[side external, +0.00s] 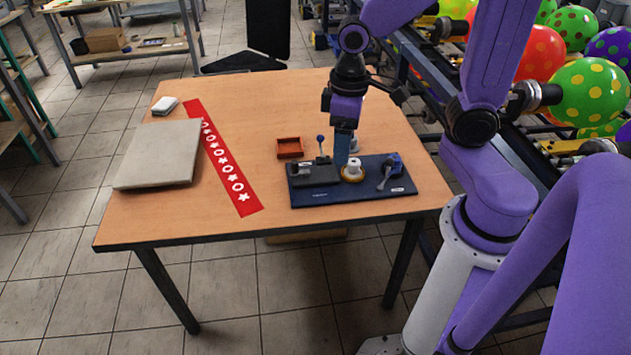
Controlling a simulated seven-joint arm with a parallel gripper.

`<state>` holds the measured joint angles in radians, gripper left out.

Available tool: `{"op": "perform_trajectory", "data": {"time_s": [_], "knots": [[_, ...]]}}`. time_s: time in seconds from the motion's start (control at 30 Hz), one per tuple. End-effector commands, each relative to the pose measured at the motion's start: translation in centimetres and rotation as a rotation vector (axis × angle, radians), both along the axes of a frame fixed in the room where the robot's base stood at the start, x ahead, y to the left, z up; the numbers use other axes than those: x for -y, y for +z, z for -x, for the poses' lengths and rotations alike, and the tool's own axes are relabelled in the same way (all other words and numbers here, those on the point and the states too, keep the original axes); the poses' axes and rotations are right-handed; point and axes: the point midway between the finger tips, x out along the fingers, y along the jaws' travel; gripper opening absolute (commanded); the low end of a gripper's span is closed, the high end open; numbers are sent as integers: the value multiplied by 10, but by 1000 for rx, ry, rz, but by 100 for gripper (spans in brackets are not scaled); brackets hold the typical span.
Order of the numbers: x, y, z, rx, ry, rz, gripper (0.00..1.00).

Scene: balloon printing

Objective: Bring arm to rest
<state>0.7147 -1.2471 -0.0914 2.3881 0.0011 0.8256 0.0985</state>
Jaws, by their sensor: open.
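My gripper (342,163) is above the dark blue station board (345,196) on the wooden table, pointing down. It is open. Its tip is close to a white round piece on a yellow ring (353,173); I cannot tell whether they touch. My gripper partly hides what stands behind it on the board. The purple arm is stretched out over the right side of the table.
A small red tray (290,148) sits behind the board. Patterned balloons (590,90) on racks stand at right. The table's front left (180,215) is clear.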

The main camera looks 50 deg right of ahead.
Motion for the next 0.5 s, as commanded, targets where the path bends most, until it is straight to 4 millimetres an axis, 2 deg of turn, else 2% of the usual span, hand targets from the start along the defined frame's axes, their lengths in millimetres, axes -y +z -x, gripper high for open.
{"op": "perform_trajectory", "data": {"time_s": [0.2, 0.5], "knots": [[-20, 8, 49, 5, 259, -3, 71], [-29, 15, 110, 10, 568, -7, 71]]}}
